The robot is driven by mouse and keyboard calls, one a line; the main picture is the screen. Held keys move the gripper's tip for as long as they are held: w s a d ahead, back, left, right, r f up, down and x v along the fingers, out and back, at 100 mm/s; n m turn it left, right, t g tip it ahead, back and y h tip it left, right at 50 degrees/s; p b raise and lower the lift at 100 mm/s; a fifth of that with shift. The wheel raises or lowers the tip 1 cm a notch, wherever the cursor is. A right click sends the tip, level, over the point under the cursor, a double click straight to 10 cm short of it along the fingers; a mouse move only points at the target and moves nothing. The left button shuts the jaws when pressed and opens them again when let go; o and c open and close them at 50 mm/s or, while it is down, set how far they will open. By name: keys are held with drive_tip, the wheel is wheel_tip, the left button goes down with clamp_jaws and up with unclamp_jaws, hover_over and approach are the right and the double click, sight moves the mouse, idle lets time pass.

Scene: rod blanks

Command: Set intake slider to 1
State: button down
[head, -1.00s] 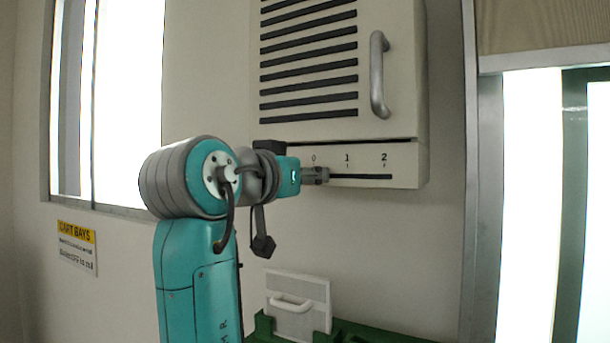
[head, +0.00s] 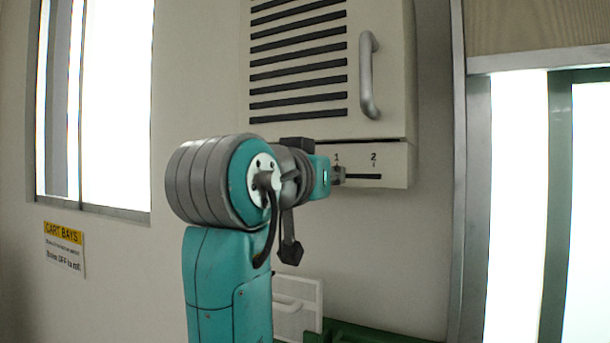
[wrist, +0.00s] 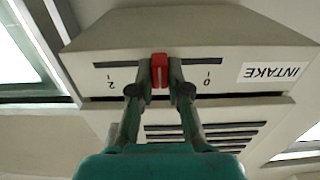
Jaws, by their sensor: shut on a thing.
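The intake slider's red knob (wrist: 159,70) sits in the dark slot (wrist: 120,64) of the panel under a vented cabinet. In the wrist view, which is upside down, the knob is about midway between the marks 2 and 0. My gripper (head: 339,176) is shut on the knob, one finger on each side of it. In the head view the gripper is under the mark 1 (head: 336,160), with the mark 2 (head: 374,158) to its right. There my arm hides the mark 0, and the knob cannot be made out.
The cabinet door (head: 385,90) with a grey handle (head: 369,75) is just above the panel. An INTAKE label (wrist: 274,72) is on the panel. A white handled panel (head: 298,305) and a green surface (head: 370,333) lie below. A window and a CART BAYS sign (head: 64,248) are at left.

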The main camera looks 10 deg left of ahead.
drive_tip(key=shift+d, duration=0.15)
drive_tip(key=c, duration=1.1)
unclamp_jaws()
drive_tip(key=shift+s, duration=0.15)
drive_tip(key=v, duration=1.1)
drive_tip(key=shift+s, duration=0.4)
drive_tip(key=shift+a, duration=0.2)
